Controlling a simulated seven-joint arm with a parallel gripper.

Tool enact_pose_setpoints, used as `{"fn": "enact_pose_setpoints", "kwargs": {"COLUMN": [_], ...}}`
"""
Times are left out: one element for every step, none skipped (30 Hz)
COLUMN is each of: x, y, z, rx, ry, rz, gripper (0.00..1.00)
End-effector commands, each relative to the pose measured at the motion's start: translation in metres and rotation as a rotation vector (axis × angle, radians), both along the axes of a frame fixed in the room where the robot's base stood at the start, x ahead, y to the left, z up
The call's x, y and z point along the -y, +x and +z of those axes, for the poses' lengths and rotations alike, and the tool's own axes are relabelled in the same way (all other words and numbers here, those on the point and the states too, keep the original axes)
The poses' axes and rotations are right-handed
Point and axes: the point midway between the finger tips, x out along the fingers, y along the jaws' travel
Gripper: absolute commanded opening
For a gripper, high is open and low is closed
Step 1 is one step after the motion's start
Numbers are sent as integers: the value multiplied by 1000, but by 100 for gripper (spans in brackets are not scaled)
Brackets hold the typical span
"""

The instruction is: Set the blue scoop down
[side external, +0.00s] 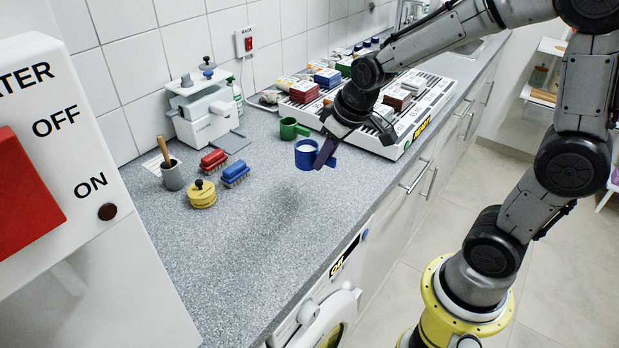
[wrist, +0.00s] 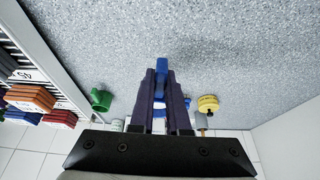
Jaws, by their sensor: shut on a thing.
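The blue scoop (side external: 306,154) is a round cup with white contents and a blue handle. My gripper (side external: 324,152) is shut on the handle and holds the scoop in the air above the grey counter, with a shadow on the counter below and to the left. In the wrist view the blue handle (wrist: 161,72) shows between the two dark fingers of the gripper (wrist: 161,82). The cup part is mostly hidden behind the fingers there.
A green scoop (side external: 292,128) stands behind the blue one. A white rack (side external: 432,101) with coloured packs is to the right. Red and blue brushes (side external: 236,172), a yellow lidded pot (side external: 202,194) and a grey cup (side external: 172,177) stand left. The front counter (side external: 250,265) is clear.

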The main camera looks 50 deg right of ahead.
Motion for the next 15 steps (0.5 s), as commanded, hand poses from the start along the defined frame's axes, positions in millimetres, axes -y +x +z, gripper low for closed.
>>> {"fn": "enact_pose_setpoints", "kwargs": {"x": [0, 0, 1, 1, 1, 1, 1, 1, 1, 1, 2, 2, 2, 2, 2], "y": [7, 11, 16, 20, 22, 26, 28, 29, 31, 32, 34, 36, 38, 38, 37], "z": [-12, -16, -22, -26, -29, -33, -35, -37, -39, -40, -41, -44, -48, -52, -58], "rx": [-8, -6, -5, -4, -4, -3, -2, -2, -1, -1, -1, -1, -2, -4, -5], "ry": [1, 1, 1, 1, 1, 1, 1, 1, 0, 0, 0, 0, 0, 0, 1], "rz": [0, 0, 0, 0, 0, 0, 1, 1, 1, 1, 1, 1, 1, 0, 0], "gripper": [0, 0, 0, 0, 0, 0, 0, 0, 0, 0, 0, 0, 0, 0, 0]}}
